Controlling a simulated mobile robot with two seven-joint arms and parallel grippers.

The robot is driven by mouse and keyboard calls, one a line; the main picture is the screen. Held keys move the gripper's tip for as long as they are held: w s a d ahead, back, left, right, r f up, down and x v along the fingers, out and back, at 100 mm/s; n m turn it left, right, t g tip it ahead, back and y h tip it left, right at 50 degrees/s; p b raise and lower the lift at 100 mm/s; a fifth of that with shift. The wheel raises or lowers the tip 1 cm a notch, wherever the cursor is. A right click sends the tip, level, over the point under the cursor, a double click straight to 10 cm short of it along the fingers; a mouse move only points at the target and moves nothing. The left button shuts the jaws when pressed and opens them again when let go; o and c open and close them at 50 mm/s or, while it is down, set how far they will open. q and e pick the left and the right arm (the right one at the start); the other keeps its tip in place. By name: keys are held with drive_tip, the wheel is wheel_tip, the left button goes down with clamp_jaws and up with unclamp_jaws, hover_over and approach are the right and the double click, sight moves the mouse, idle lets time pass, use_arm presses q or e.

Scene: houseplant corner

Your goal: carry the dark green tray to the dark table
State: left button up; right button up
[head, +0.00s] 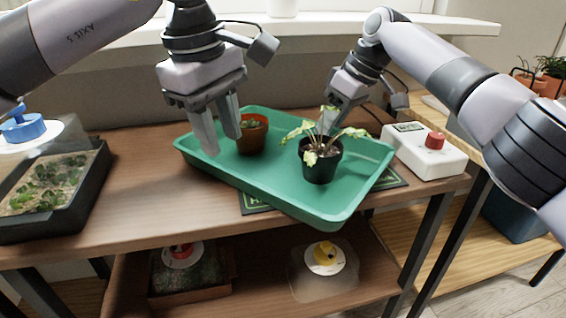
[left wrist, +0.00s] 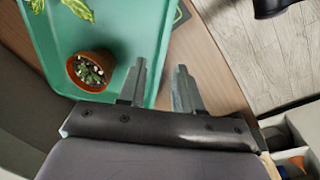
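The dark green tray (head: 260,184) is over a brown wooden table (head: 150,190), its front corner jutting past the front edge. It holds a small terracotta pot (head: 250,139) and a black pot with a leafy plant (head: 320,165). My left gripper (head: 217,128) is at the tray's left side, fingers apart. In the left wrist view, the fingers (left wrist: 161,68) appear on either side of the tray's rim (left wrist: 163,45). My right gripper (head: 338,112) is at the tray's far right side; leaves partly hide its fingertips. I cannot tell which table is the dark one.
A black seedling box (head: 80,205) stands left of the tray. A white box with a red knob (head: 428,152) is close on the right. A dark mat with lettering (head: 252,203) lies under the tray. A lower shelf and a lighter wooden table are further down and right.

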use_arm(q)
drive_tip(key=shift+s+a+r, duration=0.1)
drive_tip(key=shift+s+r, duration=0.05)
drive_tip(key=shift+r, duration=1)
drive_tip(key=shift+s+a+r, duration=0.1)
drive_tip(key=shift+s+r, duration=0.05)
drive_tip(key=shift+r, duration=0.95)
use_arm(e)
drive_tip(key=w+v, duration=0.1)
drive_tip(key=v, duration=0.6)
drive_tip(key=shift+s+r, duration=0.2)
drive_tip(key=shift+s, duration=0.35)
use_arm(q)
drive_tip(key=shift+r, duration=0.1)
use_arm(e)
drive_tip(key=shift+d+r, duration=0.1)
drive_tip(key=shift+r, duration=0.05)
